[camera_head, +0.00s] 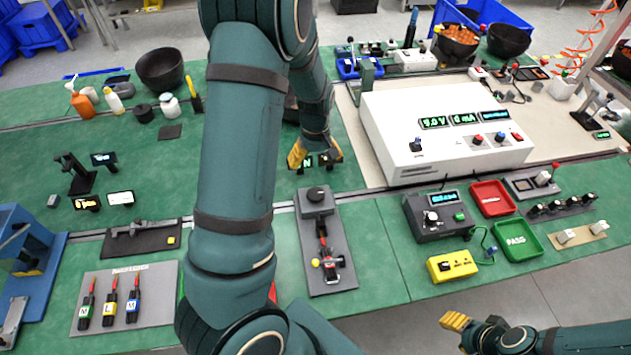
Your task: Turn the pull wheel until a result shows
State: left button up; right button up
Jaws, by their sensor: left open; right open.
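No part is clearly labelled as the pull wheel. A round black knob (316,194) sits on a grey block at the far end of a grey plate (342,272) and may be it. A red and black clamp-like part lies along that plate, with a small yellow ball beside it. My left gripper (315,158) is open, pointing down just beyond the knob, apart from it. A small dark display with a green "N" (308,161) shows between its yellow fingertips; the rest of its reading is hidden.
My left arm covers the bench's middle left. A white power supply (440,120) stands right of my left gripper. A dark meter box (437,217), a yellow box (452,265), a red tray (492,198) and a green PASS tray (538,247) stand to the right. Crimp tools (110,303) lie front left.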

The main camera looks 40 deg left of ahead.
aim_at(315, 192)
pick_arm(q)
jog(key=f, duration=0.6)
jog(key=f+b, duration=0.1)
jog(key=f, duration=0.6)
jog(key=shift+s+d+f, duration=0.15)
jog(key=shift+s+f, duration=0.05)
jog(key=shift+f, duration=0.05)
jog(key=c, duration=1.2)
